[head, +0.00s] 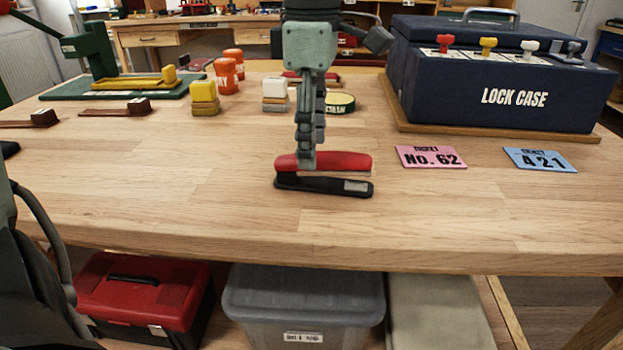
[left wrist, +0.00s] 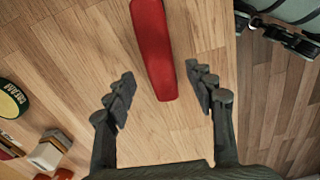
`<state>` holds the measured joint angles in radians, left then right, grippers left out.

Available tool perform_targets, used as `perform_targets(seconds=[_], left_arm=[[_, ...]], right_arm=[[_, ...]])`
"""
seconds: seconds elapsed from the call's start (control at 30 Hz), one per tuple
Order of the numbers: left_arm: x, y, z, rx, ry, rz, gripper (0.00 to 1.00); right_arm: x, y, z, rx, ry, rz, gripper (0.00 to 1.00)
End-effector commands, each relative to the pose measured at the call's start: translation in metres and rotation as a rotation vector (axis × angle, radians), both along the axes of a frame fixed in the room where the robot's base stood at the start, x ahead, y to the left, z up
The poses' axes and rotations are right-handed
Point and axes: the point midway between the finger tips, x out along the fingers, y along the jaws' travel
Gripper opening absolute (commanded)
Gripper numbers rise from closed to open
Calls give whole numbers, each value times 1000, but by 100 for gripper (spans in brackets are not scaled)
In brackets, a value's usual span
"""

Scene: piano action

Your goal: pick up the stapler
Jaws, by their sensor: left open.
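The stapler (head: 345,163) lies on the wooden table near the middle front, with a red top and a black base. It also shows in the left wrist view as a red bar (left wrist: 154,45) whose near end reaches between the fingers. My left gripper (head: 308,158) points straight down over the stapler's left half, its near finger overlapping the red top. In the left wrist view my left gripper (left wrist: 160,82) is open, with one finger on each side of the stapler and visible gaps. The black base is hidden there. My right gripper is not in view.
A pink ticket (head: 431,157) and a blue ticket (head: 540,160) lie to the right. The dark blue lock case (head: 495,90) stands behind them. A round tin (head: 340,103) and stacked blocks (head: 204,98) are farther back. The table's front edge is close; wood left of the stapler is clear.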

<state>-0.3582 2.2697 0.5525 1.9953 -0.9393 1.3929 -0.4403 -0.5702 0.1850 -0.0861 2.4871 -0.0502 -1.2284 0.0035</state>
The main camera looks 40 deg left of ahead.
Motion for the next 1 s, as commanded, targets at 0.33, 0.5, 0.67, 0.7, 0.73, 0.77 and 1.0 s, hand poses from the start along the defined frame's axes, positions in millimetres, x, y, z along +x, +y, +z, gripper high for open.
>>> perform_targets(seconds=[0.33, 0.5, 0.67, 0.7, 0.73, 0.77, 1.0], left_arm=[[-3, 0, -37, -1, 0, 2, 55], [-3, 0, -37, 0, -1, 2, 55], [-3, 0, -36, 0, -1, 2, 36], [-3, 0, -36, 0, -1, 2, 31], [-3, 0, -36, 0, -1, 2, 27], [-3, 0, -36, 0, -1, 2, 24], [-3, 0, -36, 0, -1, 2, 0]], right_arm=[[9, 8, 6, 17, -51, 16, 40], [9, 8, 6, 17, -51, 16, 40], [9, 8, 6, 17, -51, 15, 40], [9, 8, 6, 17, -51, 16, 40], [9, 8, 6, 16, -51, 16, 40], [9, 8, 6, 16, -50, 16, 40], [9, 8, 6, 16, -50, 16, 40]])
